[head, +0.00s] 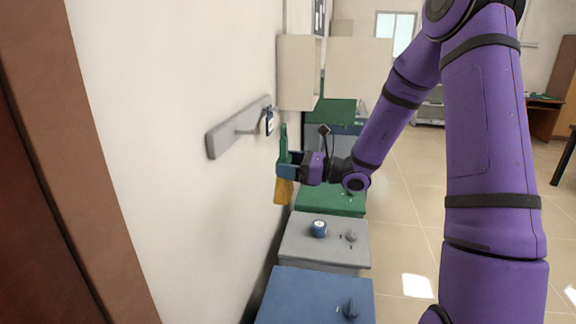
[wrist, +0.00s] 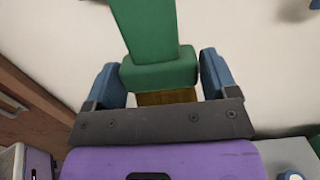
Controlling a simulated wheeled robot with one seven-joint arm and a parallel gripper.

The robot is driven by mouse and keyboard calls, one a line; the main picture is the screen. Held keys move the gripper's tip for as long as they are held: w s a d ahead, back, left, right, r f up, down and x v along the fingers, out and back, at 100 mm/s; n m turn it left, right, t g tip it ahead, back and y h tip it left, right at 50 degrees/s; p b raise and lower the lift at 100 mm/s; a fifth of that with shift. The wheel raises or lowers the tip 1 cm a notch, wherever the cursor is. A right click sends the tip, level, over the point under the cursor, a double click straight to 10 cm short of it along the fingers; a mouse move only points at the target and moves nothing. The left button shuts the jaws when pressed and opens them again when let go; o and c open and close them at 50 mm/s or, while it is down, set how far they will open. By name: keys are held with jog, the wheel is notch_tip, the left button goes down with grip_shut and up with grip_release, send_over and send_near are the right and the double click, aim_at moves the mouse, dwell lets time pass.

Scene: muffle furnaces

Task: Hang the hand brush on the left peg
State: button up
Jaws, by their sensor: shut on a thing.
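The hand brush has a green handle (head: 284,138) pointing up and yellow bristles (head: 284,191) hanging down. My gripper (head: 287,169) is shut on it around its middle. In the wrist view the brush's green handle (wrist: 148,30) runs away from the camera, with its wider green block between my blue gripper fingers (wrist: 160,74). The grey peg rail (head: 222,138) is on the wall to the left, apart from the brush. Its left peg (head: 245,131) looks bare. A small dark and white item (head: 269,121) hangs at the rail's right end.
A green furnace (head: 325,202) is behind. Pale wall cabinets (head: 358,67) hang beyond the rail. The tiled floor at right is open.

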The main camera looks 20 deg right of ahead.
jog(key=shift+f+x, duration=0.25)
jog(key=shift+x, duration=1.55)
jog(key=shift+f+x, duration=0.2)
jog(key=shift+x, duration=1.6)
jog(key=shift+f+x, duration=0.25)
jog(key=shift+x, duration=1.5)
jog(key=shift+a, duration=0.1)
